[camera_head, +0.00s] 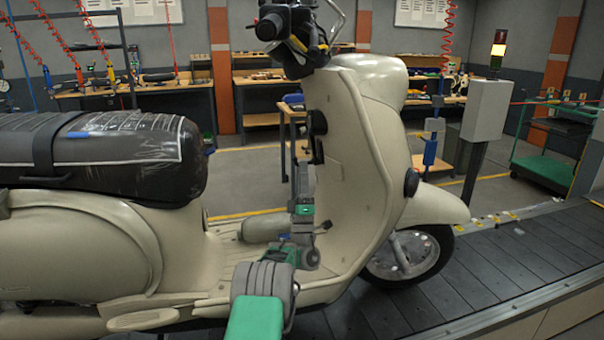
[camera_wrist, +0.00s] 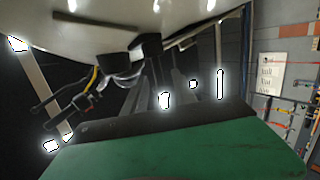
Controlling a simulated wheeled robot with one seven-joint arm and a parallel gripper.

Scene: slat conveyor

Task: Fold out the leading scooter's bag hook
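The cream scooter (camera_head: 350,170) stands on the slat conveyor, facing right. On the inner face of its leg shield sit a round black part (camera_head: 317,123) and, just below it, a narrow dark part (camera_head: 316,152). The narrow part may be the bag hook; I cannot tell whether it is folded in or out. My gripper (camera_head: 302,170) points up in front of the leg shield, close below and left of the dark parts. Its fingertips are too small to read there. In the wrist view dark shapes rise beyond my green housing, under the pale scooter body (camera_wrist: 120,15).
The handlebar (camera_head: 295,35) is above my gripper, and its levers show in the wrist view (camera_wrist: 65,100). The plastic-wrapped seat (camera_head: 110,155) is at left. The conveyor (camera_head: 500,270) extends right. A grey box on a post (camera_head: 487,110) stands behind the front wheel.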

